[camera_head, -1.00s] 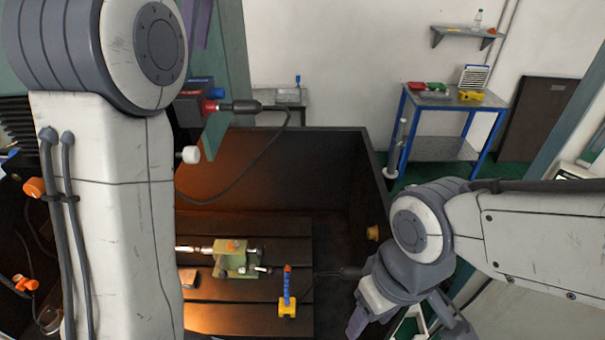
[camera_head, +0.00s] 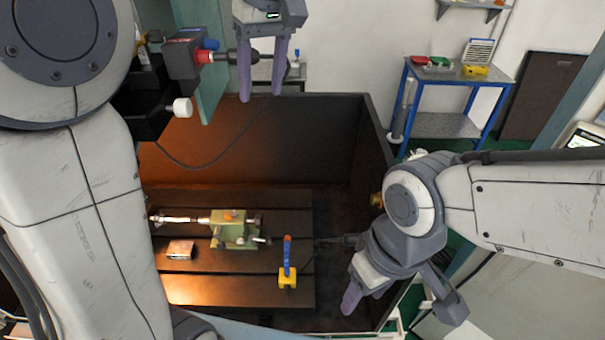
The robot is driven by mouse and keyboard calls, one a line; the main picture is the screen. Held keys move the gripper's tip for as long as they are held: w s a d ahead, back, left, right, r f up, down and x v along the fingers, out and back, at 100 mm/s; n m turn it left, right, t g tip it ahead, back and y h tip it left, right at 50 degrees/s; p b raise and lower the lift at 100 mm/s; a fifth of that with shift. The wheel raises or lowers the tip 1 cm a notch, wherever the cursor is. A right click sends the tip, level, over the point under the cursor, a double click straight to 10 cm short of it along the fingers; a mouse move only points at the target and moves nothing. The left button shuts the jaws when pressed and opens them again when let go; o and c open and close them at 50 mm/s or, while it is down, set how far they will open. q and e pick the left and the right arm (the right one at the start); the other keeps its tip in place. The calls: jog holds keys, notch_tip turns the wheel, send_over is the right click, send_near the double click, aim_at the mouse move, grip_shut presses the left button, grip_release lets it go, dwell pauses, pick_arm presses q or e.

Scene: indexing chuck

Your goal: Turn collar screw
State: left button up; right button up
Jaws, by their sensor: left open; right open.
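The green chuck fixture (camera_head: 234,235) sits on the dark slatted bed inside the open box, with an orange part on top and small silver fittings at its right side. A silver rod (camera_head: 180,219) extends from its left. I cannot make out which fitting is the collar screw. A blue stick with an orange tip (camera_head: 287,256) stands upright in a yellow block (camera_head: 288,278) to the fixture's right. My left gripper (camera_head: 262,97) is open and empty, pointing down above the box's back wall. My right gripper (camera_head: 401,302) is open near the box's right wall, away from the fixture.
A red-and-black device (camera_head: 184,58) with a dark cable is beside my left gripper. The box's dark right wall (camera_head: 372,165) stands high. A blue-framed table (camera_head: 458,76) stands behind at the right.

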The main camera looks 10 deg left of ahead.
pick_arm(q)
jog(key=s+d+f+m+h+b, duration=0.1)
jog(key=s+d+f+m+b, duration=0.3)
jog(key=f, duration=0.8)
jog(key=shift+s+d+f+m, duration=0.25)
jog(key=shift+s+d+m, duration=0.95)
jog(key=shift+d, duration=0.7)
jog(key=shift+w, duration=0.15)
